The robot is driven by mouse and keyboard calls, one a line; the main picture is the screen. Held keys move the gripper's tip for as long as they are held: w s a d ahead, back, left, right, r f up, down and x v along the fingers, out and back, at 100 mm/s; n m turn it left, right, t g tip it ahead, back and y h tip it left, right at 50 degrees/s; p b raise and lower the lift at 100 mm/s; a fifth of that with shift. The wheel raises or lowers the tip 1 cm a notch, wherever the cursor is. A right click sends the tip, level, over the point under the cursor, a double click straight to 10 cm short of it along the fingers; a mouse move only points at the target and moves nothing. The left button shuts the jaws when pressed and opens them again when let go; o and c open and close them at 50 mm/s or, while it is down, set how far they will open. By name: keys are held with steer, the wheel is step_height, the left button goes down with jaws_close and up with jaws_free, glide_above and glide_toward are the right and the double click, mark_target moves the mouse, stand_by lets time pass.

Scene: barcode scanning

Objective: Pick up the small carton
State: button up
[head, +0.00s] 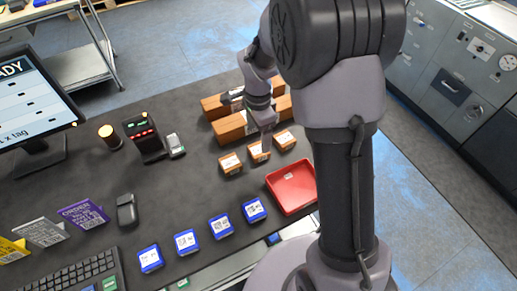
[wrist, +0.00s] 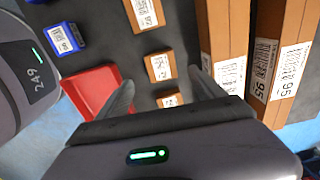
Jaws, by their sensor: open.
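Three small orange-brown cartons with white labels lie in a row on the dark table. In the head view they are the left carton (head: 231,163), the middle carton (head: 259,154) and the right carton (head: 284,140). My gripper (head: 264,130) is over the row, close to the middle carton. In the wrist view my open gripper (wrist: 160,84) has its fingers to either side of the row. One carton (wrist: 159,66) lies just beyond the fingertips, another (wrist: 168,99) between the fingers, partly hidden, and the third (wrist: 145,12) farther off. The jaws hold nothing.
Two long cartons (wrist: 222,40) (wrist: 283,60) stand close to the right finger in the wrist view. A red tray (head: 292,187) lies in front of the small cartons. Several blue labelled blocks (head: 221,226) line the front edge. A scanner stand (head: 143,138) is to the left.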

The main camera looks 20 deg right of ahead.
mark_target(259, 149)
step_height(259, 149, down, 2)
steer(key=shift+s+f, duration=0.1)
steer(key=shift+f, duration=0.05)
steer(key=f+b, duration=0.1)
steer(key=f, duration=0.1)
steer(key=f+b, duration=0.1)
steer(key=f, duration=0.2)
steer(key=shift+w+d+f, duration=0.1)
steer(key=shift+w+f, duration=0.05)
steer(key=shift+w, duration=0.05)
steer(key=c, duration=1.6)
steer(key=shift+r, duration=0.25)
